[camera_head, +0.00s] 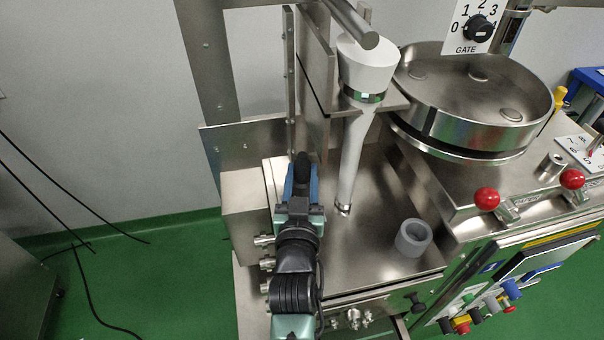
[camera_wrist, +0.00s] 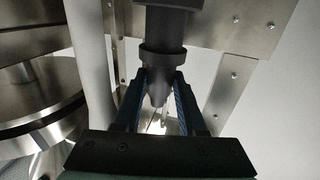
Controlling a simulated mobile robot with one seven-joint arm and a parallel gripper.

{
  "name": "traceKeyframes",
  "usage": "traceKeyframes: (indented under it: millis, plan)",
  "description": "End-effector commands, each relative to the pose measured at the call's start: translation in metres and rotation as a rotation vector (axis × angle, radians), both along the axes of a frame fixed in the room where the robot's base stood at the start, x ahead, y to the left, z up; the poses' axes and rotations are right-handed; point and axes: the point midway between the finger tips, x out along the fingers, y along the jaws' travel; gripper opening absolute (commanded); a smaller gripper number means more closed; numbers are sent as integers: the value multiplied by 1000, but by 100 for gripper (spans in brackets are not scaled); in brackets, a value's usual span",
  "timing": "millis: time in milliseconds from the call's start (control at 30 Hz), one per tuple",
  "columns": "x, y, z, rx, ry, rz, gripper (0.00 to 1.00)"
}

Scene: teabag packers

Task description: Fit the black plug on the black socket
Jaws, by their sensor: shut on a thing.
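My gripper (camera_head: 301,188) has blue fingers and is shut on the black plug (camera_head: 302,166), near the left side of the steel machine. The plug points away from my gripper. In the wrist view the black plug (camera_wrist: 165,38) shows as a thick cylinder with a wider collar and a tapered end, held between the fingertips of my gripper (camera_wrist: 160,88). I cannot make out the black socket for certain. A black knob-like fitting (camera_head: 416,301) sits on the front edge of the machine, but I cannot tell whether it is the socket.
A white funnel tube (camera_head: 352,150) stands just right of my gripper. A grey cup (camera_head: 413,239) stands on the steel deck (camera_head: 385,265). A large round steel drum (camera_head: 475,90) and red-knobbed levers (camera_head: 487,199) lie further right. Metal fittings (camera_head: 265,240) stick out at left.

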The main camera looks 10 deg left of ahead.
Motion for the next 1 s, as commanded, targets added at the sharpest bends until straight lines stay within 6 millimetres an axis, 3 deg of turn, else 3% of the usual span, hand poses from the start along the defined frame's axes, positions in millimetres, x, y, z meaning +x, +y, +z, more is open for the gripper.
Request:
traceKeyframes:
  millis: [1000]
  plan:
    - [0,0,-26,0,-2,0,0]
